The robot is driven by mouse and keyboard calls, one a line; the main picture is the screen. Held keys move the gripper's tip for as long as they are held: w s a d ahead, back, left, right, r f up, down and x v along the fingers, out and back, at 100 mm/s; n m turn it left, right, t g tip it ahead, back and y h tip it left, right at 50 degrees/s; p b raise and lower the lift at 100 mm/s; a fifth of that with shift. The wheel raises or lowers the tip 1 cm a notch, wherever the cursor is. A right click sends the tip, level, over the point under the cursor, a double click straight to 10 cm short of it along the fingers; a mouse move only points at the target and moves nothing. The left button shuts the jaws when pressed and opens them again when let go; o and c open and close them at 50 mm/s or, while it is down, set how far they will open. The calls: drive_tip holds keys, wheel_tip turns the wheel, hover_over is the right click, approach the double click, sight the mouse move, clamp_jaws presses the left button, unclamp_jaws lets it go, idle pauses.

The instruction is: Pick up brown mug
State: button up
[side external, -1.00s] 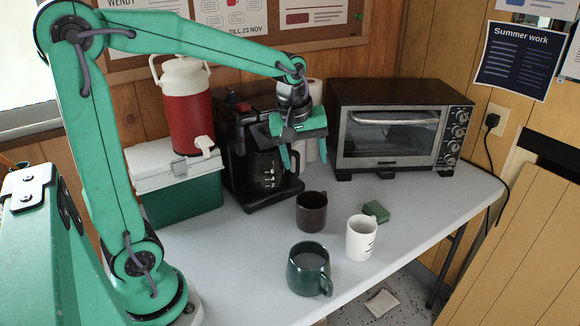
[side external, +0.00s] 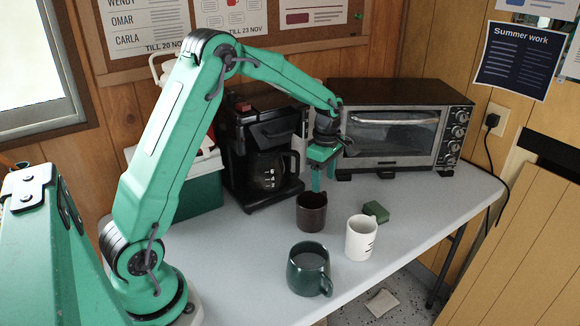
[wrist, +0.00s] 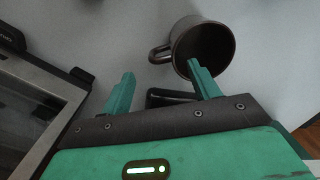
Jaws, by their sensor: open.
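The brown mug (side external: 311,217) stands upright on the table, in front of the coffee maker. It also shows in the wrist view (wrist: 183,33), with its handle in the space between my fingertips as seen from there. My gripper (side external: 318,185) points down just above the mug, its fingers overlapping the mug's far rim in the side view. In the wrist view my gripper (wrist: 161,71) has its fingers apart with nothing held, and the right finger covers part of the mug's opening. I cannot tell whether a finger touches the mug.
A white mug (side external: 360,240) and a dark green mug (side external: 305,274) stand nearer the table's front edge. A green sponge-like block (side external: 376,211) lies right of the brown mug. The coffee maker (side external: 237,150) and toaster oven (side external: 395,160) stand behind. The table's right end is clear.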

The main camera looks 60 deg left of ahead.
sight(323, 192)
drive_tip(key=shift+f, duration=0.1)
drive_tip(key=shift+f, duration=3.8)
drive_tip(key=c, duration=1.1)
drive_tip(key=shift+c, duration=0.2)
drive_tip(key=shift+r, duration=0.15)
drive_tip(key=shift+r, duration=0.55)
drive_tip(key=r, duration=0.3)
drive_tip(key=shift+s+d+r, duration=0.1)
drive_tip(key=shift+d, duration=0.2)
drive_tip(key=s+d+r, duration=0.3)
drive_tip(key=d+r, duration=0.3)
drive_tip(key=d, duration=0.4)
drive_tip(key=shift+s+d+r, duration=0.25)
drive_tip(key=shift+s, duration=0.05)
